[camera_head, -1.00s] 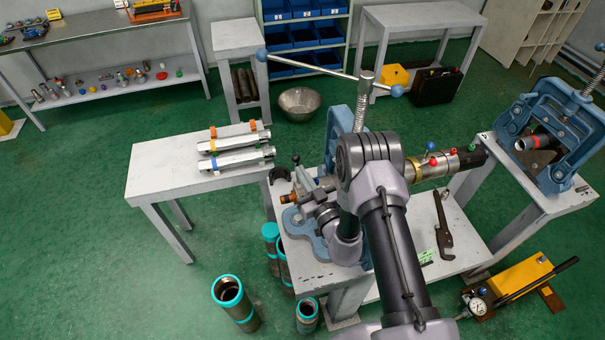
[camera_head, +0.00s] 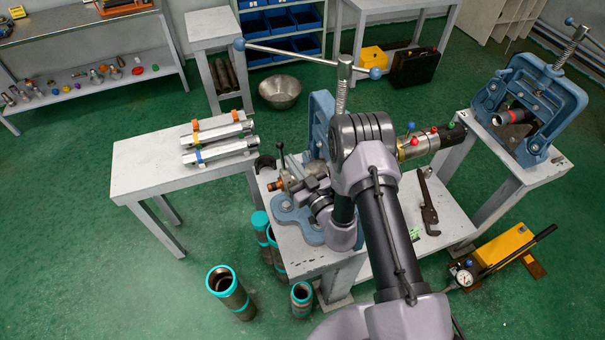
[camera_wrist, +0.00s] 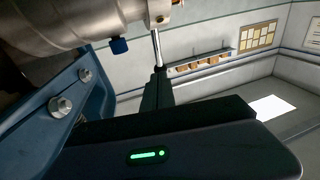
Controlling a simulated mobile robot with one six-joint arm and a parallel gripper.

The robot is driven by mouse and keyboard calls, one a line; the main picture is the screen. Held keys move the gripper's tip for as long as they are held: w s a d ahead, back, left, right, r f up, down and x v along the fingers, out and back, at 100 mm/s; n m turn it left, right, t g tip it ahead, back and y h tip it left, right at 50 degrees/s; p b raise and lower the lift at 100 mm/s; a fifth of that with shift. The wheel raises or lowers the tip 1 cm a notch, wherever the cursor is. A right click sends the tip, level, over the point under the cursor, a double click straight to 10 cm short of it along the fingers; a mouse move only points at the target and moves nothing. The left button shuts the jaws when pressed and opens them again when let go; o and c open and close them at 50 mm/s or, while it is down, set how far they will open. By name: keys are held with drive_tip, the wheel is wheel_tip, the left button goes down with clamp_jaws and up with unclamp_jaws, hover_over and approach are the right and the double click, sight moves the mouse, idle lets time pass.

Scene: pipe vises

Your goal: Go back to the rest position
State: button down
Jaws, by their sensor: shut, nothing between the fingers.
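My gripper (camera_wrist: 157,80) fills the lower part of the wrist view as a dark body with a green light. Its dark fingers stand together, with nothing seen between them. In the head view my wrist bends down at the front vise, and my fingers are hard to make out there. The blue front vise (camera_head: 320,115) has a tall screw and a long handle with blue ball ends. A metal pipe assembly (camera_head: 413,146) with red and blue knobs sticks out to the vise's right. In the wrist view, blue vise metal (camera_wrist: 70,120) and a metal cylinder (camera_wrist: 85,25) are close at the left.
A second blue vise (camera_head: 535,105) holds a pipe at the right. A yellow pump (camera_head: 503,252) is on the floor at right. Teal-ended pipes (camera_head: 230,290) stand at front left. A side table (camera_head: 145,165) holds metal bars.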

drive_tip(key=s+d+r, duration=0.5)
drive_tip(key=s, duration=0.4)
drive_tip(key=s+a+r+n+g+y+b, duration=0.5)
drive_tip(key=a+r+n+y, duration=0.45)
drive_tip(key=n, duration=0.55)
drive_tip(key=s+a+r+n+g+h+b, duration=0.1)
drive_tip(key=s+a+n+g+b, duration=0.1)
drive_tip(key=s+n+g, duration=0.7)
drive_tip(key=s+a+r+n+g+h+b, duration=0.1)
drive_tip(key=s+a+r+n+g+b, duration=0.3)
drive_tip(key=n, duration=0.8)
drive_tip(key=s+d+f+n+h+b, duration=0.3)
drive_tip(key=s+d+f+n+h, duration=0.55)
drive_tip(key=n, duration=0.55)
drive_tip(key=w+d+n+t+h+b, duration=0.2)
drive_tip(key=d+n+t+h, duration=0.4)
drive_tip(key=d+n, duration=0.5)
drive_tip(key=shift+w+r+n+t+b, duration=0.15)
drive_tip(key=shift+w+n+t+b, duration=0.3)
drive_tip(key=shift+b, duration=0.25)
drive_tip(key=shift+d, duration=0.1)
